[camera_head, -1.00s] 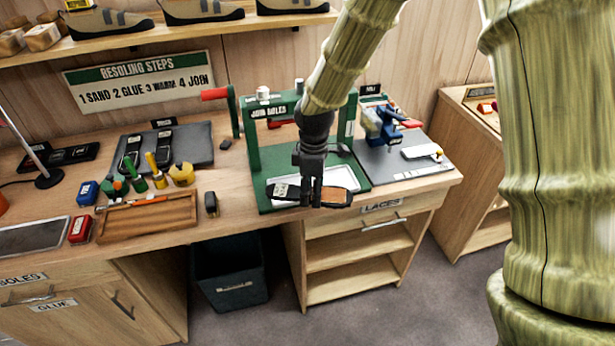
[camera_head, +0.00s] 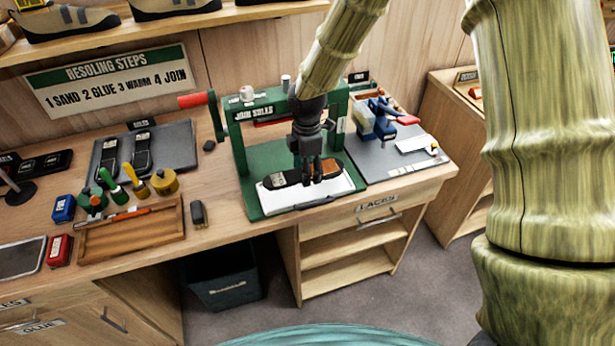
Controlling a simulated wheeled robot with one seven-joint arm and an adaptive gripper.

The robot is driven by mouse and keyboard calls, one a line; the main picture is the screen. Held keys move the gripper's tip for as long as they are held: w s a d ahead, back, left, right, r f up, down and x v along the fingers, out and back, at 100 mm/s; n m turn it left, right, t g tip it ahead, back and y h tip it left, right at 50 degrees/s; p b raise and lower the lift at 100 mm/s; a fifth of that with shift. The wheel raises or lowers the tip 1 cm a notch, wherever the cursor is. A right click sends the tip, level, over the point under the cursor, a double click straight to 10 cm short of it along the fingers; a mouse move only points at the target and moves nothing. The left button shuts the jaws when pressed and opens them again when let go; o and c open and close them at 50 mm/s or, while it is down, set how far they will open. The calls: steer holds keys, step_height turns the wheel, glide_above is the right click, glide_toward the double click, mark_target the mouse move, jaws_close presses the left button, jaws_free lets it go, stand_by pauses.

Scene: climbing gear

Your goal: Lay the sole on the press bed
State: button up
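The green press (camera_head: 240,152), marked "JOIN SOLES", stands on the workbench with a white press bed (camera_head: 285,199) at its front. The sole (camera_head: 287,179), dark with a brown right end, lies level over the bed, sideways to me. My gripper (camera_head: 310,178) points down at the middle of the sole, with its fingers around it. The fingers look closed on it, though the sole's far edge is hidden. I cannot tell whether the sole touches the bed or sits slightly above it.
A wooden tray (camera_head: 133,238), several brushes and pots, and a small dark block (camera_head: 198,212) stand left of the press. A grey mat with two dark soles (camera_head: 142,150) lies behind them. A grey board with a blue tool (camera_head: 377,118) is at right. The press's red-handled lever rises at left.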

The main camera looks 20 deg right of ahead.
steer(key=shift+s+f, duration=0.15)
steer(key=shift+s, duration=0.15)
steer(key=shift+f+p, duration=0.6)
steer(key=shift+f, duration=1.25)
steer(key=shift+w+f, duration=0.1)
steer(key=shift+f, duration=0.05)
steer(key=o, duration=1.1)
steer(key=shift+o, duration=0.2)
steer(key=shift+r+b, duration=1.85)
steer(key=shift+r, duration=4.3)
